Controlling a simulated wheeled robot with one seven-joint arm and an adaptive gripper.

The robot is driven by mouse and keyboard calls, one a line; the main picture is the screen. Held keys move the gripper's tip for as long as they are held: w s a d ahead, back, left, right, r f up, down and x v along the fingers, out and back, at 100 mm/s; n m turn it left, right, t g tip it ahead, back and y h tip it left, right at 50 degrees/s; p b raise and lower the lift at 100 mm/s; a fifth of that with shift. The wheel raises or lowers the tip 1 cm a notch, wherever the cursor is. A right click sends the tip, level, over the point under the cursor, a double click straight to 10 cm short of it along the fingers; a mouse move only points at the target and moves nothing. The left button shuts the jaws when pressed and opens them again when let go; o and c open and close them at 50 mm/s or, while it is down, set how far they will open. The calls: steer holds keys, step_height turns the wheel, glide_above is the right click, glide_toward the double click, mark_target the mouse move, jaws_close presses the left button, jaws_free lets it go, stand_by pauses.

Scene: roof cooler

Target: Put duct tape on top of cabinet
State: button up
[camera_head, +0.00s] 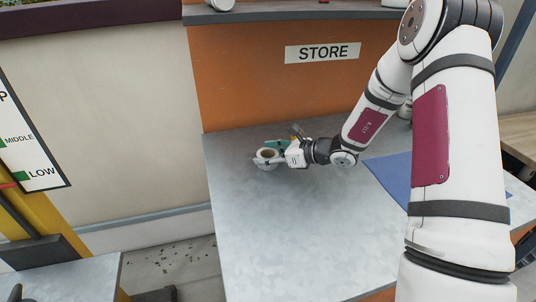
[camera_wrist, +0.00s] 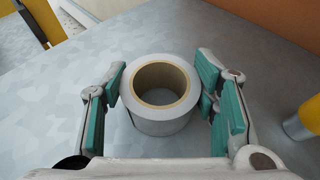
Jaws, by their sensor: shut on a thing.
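The duct tape (camera_wrist: 160,121) is a grey roll with a tan cardboard core. It stands between the teal pads of my gripper (camera_wrist: 168,105) in the wrist view, with its hole facing up. In the head view the duct tape (camera_head: 267,155) shows at the end of my gripper (camera_head: 268,158), over the left back part of the grey metal table. My gripper is shut on the roll. I cannot tell if the roll touches the tabletop. The orange cabinet (camera_head: 240,80) marked STORE rises behind the table, and its grey top (camera_head: 270,12) shows at the upper edge.
The metal tabletop (camera_head: 290,235) is mostly clear. A blue mat (camera_head: 392,178) lies on its right side. A white round thing (camera_head: 221,4) stands on the cabinet top at the left. A yellow cylinder (camera_wrist: 306,122) is close by on the right in the wrist view.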

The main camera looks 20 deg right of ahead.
steer(key=shift+f, duration=0.15)
steer(key=o, duration=1.3)
steer(key=shift+o, duration=0.2)
